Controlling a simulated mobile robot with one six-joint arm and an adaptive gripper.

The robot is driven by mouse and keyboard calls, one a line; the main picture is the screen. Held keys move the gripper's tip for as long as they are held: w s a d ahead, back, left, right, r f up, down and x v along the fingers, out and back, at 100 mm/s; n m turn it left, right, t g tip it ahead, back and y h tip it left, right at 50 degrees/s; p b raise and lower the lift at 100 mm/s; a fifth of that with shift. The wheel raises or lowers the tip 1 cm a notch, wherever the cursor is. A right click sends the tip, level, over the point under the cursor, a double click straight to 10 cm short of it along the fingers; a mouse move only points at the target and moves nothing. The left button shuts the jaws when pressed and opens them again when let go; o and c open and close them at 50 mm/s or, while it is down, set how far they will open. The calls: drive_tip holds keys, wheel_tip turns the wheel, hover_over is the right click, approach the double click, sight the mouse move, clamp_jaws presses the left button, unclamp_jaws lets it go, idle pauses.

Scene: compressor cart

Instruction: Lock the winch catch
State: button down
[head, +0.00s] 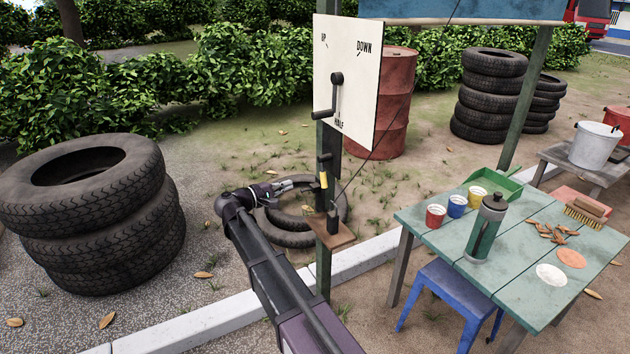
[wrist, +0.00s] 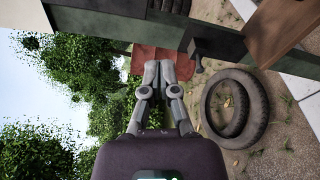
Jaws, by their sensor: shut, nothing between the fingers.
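The green post (head: 324,240) carries a white board with a black crank handle (head: 337,95). In the wrist view a dark knobbed part (wrist: 197,50) sticks out from the post.
A red barrel (head: 385,110) stands behind the board. A green table (head: 540,290) with cups and a flask is right. A tyre stack (head: 95,215) is left.

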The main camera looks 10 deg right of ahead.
drive_tip(key=x, duration=1)
drive_tip(key=s, duration=0.2)
drive_tip(key=s+r, duration=0.1)
drive_tip(key=s, duration=0.1)
drive_tip(key=shift+d+p, duration=0.25)
drive_tip(key=shift+p, duration=0.1)
drive_tip(key=shift+d, duration=0.1)
